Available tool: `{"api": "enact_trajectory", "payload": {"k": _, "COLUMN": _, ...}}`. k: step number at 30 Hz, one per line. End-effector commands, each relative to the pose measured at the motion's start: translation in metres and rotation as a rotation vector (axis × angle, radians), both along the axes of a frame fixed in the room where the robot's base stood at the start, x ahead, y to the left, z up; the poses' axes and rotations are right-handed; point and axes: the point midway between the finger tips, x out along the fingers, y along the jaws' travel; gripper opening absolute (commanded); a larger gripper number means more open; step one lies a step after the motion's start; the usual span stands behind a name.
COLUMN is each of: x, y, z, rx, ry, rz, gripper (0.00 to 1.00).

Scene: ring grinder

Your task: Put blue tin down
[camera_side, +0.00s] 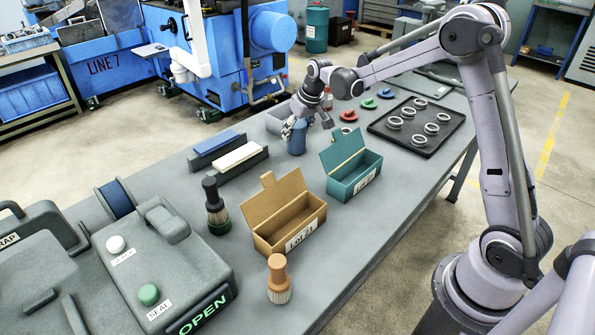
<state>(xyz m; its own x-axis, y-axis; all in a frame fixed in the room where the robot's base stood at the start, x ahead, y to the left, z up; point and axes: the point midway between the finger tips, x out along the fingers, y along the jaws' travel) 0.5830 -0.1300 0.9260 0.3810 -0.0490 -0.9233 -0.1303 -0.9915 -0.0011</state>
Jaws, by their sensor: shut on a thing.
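The blue tin (297,139) is a small blue cylinder at the middle of the grey table, behind the teal box. My gripper (298,125) comes down over it from above and is shut on its upper part. The tin looks upright. Its top is partly hidden by the fingers. I cannot tell from this view whether its base touches the table.
An open teal box (355,180) and an open tan box (287,222) stand in front. Two block-like pieces (228,152) lie left. A dark tray (417,126) with several metal rings is right. Small red, green and blue pieces (368,103) lie behind. Brushes (216,205) stand forward.

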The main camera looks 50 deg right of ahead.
Motion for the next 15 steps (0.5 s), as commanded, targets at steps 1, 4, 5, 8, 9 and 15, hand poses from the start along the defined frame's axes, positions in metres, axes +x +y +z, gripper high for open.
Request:
{"api": "enact_trajectory", "payload": {"k": 1, "x": 0.0001, "y": -0.0001, "z": 0.0003, "rx": 0.0, "ry": 0.0, "rz": 0.0, "gripper": 0.17}}
{"api": "enact_trajectory", "payload": {"k": 4, "x": 0.0001, "y": -0.0001, "z": -0.0015, "rx": 0.0, "ry": 0.0, "rz": 0.0, "gripper": 0.17}}
{"api": "enact_trajectory", "payload": {"k": 5, "x": 0.0, "y": -0.0001, "z": -0.0024, "rx": 0.0, "ry": 0.0, "rz": 0.0, "gripper": 0.17}}
{"api": "enact_trajectory", "payload": {"k": 8, "x": 0.0, "y": -0.0001, "z": -0.0028, "rx": 0.0, "ry": 0.0, "rz": 0.0, "gripper": 0.76}}
{"api": "enact_trajectory", "payload": {"k": 9, "x": 0.0, "y": -0.0001, "z": -0.0028, "rx": 0.0, "ry": 0.0, "rz": 0.0, "gripper": 0.78}}
{"api": "enact_trajectory", "payload": {"k": 15, "x": -0.0001, "y": -0.0001, "z": -0.0026, "rx": 0.0, "ry": 0.0, "rz": 0.0, "gripper": 0.78}}
